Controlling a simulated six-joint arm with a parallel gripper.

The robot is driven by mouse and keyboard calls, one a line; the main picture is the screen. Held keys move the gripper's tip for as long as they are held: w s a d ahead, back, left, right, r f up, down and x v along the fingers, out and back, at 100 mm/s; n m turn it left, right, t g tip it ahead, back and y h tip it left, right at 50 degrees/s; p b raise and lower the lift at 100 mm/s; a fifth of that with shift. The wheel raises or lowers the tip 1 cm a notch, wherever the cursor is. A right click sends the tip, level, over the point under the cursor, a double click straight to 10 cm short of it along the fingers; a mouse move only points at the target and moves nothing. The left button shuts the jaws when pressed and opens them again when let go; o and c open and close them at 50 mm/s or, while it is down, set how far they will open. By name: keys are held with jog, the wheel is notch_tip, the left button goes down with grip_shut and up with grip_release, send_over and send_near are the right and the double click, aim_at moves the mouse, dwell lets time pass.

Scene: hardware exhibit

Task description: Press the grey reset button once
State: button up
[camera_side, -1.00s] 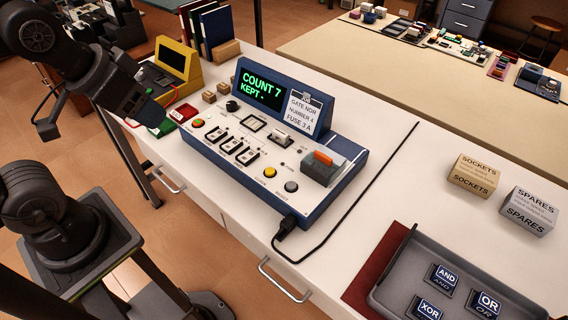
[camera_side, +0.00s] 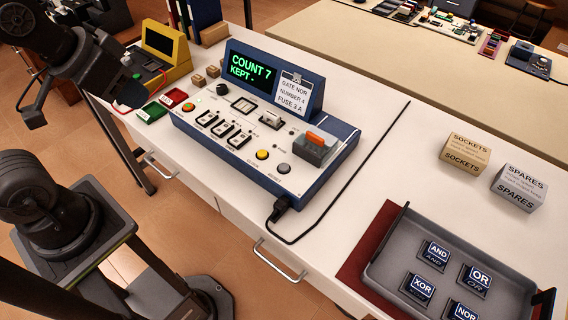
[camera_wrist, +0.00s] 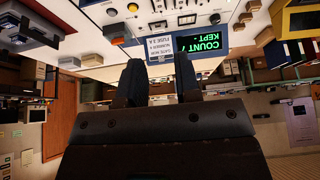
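The grey button (camera_side: 283,168) sits on the front right of the blue-and-white console (camera_side: 312,182), beside a yellow button (camera_side: 262,155). Its label is too small to read surely. The console display (camera_side: 250,72) reads "COUNT 7" and "KEPT -". In the wrist view, upside down, the grey button (camera_wrist: 112,12) is near the top edge. My gripper (camera_wrist: 160,75) shows two dark fingers apart with nothing between them. In the side view, my gripper (camera_side: 130,92) hangs left of the console, apart from the buttons; its fingers are hard to make out there.
A card (camera_side: 291,90) leans on the display housing. An orange-topped switch block (camera_side: 312,148) stands behind the buttons. A black cable (camera_side: 335,200) runs from the console's front corner. Red and green trays (camera_side: 152,112) lie left; a grey tray (camera_side: 390,255) of labelled blocks lies right.

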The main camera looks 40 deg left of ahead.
grip_shut()
dwell(1.2)
